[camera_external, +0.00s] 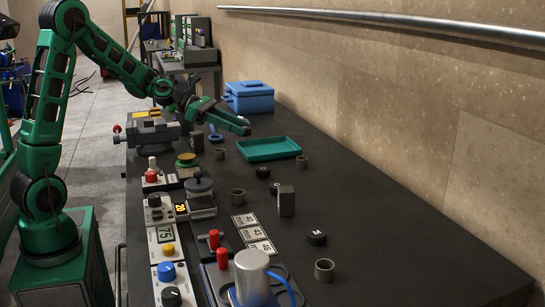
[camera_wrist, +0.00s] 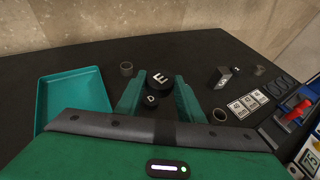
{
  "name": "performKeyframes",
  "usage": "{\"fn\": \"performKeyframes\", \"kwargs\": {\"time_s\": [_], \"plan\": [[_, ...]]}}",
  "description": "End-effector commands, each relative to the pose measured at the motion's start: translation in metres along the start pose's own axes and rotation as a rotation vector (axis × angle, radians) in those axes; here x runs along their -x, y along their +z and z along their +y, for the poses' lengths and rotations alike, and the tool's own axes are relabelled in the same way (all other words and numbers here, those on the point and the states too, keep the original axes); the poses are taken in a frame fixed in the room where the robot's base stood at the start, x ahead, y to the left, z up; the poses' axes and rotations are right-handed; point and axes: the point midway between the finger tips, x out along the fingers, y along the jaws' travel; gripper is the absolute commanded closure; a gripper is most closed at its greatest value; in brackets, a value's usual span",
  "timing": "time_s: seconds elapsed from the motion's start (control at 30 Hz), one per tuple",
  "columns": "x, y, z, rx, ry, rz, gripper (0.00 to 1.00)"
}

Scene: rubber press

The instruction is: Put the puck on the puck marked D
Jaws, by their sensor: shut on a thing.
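My gripper (camera_wrist: 159,86) is shut on a black puck marked E (camera_wrist: 158,79). It holds the puck at its fingertips, with the white letter facing the wrist camera. A smaller-looking black puck marked D (camera_wrist: 150,101) lies on the table below, showing between the fingers. It appears to be the dark puck (camera_external: 263,172) in the external view. The held puck is apart from it.
A green tray (camera_external: 268,158) stands beside the pucks. An upright dark block (camera_external: 286,201), another puck (camera_external: 317,238) and ring-shaped pieces (camera_external: 302,161) stand around. Number cards (camera_external: 244,220) and control boxes (camera_external: 165,236) line the left side. The table's right side is clear.

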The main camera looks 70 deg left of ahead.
Motion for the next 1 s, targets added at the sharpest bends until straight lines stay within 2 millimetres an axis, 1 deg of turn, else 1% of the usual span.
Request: {"fn": "performKeyframes", "kwargs": {"time_s": [0.03, 0.13, 0.23, 0.3, 0.37, 0.47, 0.8, 0.9, 1.0], "plan": [[0.010, -0.004, 0.017, 0.008, 0.019, 0.001, 0.87], [0.025, -0.009, 0.040, 0.015, 0.043, 0.002, 0.87], [0.035, -0.012, 0.054, 0.020, 0.057, 0.004, 0.87], [0.039, -0.014, 0.059, 0.022, 0.062, 0.004, 0.87], [0.038, -0.015, 0.060, 0.023, 0.064, 0.005, 0.87], [0.025, -0.018, 0.055, 0.024, 0.063, 0.004, 0.87], [-0.045, -0.033, 0.023, 0.023, 0.061, 0.006, 0.87], [-0.062, -0.037, 0.015, 0.023, 0.063, 0.006, 0.87], [-0.073, -0.039, 0.011, 0.023, 0.064, 0.005, 0.87]]}}
